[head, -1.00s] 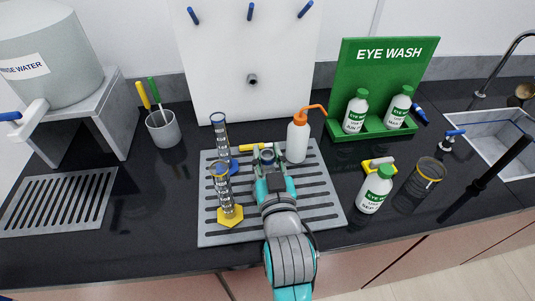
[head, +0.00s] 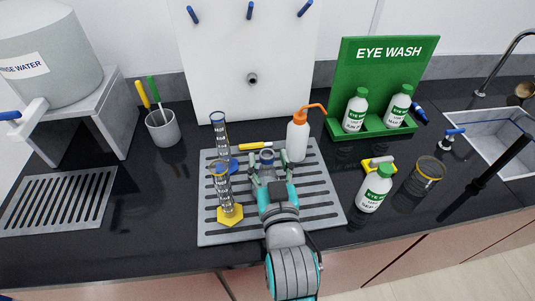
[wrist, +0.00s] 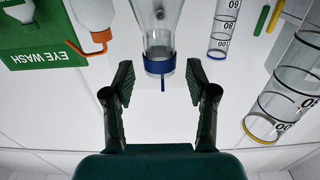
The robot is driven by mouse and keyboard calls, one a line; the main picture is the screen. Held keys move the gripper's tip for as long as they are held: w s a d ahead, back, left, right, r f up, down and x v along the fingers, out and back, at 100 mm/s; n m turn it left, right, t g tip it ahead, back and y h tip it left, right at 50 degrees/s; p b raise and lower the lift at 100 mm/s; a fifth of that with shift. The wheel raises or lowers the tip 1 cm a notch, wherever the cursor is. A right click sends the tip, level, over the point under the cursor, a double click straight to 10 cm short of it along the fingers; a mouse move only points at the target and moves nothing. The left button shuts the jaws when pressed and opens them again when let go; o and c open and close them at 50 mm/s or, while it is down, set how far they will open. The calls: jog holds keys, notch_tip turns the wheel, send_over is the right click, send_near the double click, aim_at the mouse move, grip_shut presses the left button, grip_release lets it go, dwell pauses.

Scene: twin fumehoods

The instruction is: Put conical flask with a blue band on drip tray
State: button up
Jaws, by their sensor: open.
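The conical flask (head: 267,156) stands upright on the grey slotted drip tray (head: 322,212) in the head view, partly hidden by my gripper. The wrist view, which is upside down, shows the clear flask (wrist: 160,28) with a blue band (wrist: 160,65) round its neck. My gripper (head: 269,166) is open and empty, low over the tray on the near side of the flask. In the wrist view the gripper's (wrist: 159,78) two fingers are spread, with the flask's neck centred just beyond their tips and no contact visible.
A yellow-footed cylinder (head: 225,190) and a blue-footed cylinder (head: 221,137) stand left of my gripper on the tray. An orange-topped wash bottle (head: 297,140) stands behind right. A second slotted grate (head: 60,200) lies far left. An eye wash bottle (head: 374,190) is to the right.

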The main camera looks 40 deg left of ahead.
jog(key=v, duration=1)
jog(key=shift+a, duration=0.1)
jog(key=s+d+f+m+t+h, duration=0.1)
jog(key=d+f+m+t+h, duration=0.15)
jog(key=d+f, duration=0.65)
jog(key=s+d+f+m+t+h, duration=0.1)
jog(key=d+f+m+h, duration=0.3)
jog(key=d, duration=0.9)
jog(key=s+d+f+m+h, duration=0.1)
jog(key=s+d+f+h, duration=0.1)
jog(key=s+d, duration=0.5)
jog(key=s+d+f+m+h, duration=0.2)
jog(key=s+d+h, duration=0.3)
jog(key=s+d, duration=0.3)
jog(key=s, duration=0.4)
jog(key=shift+d+f+m, duration=0.1)
jog(key=shift+f+m, duration=0.05)
jog(key=shift+m, duration=0.1)
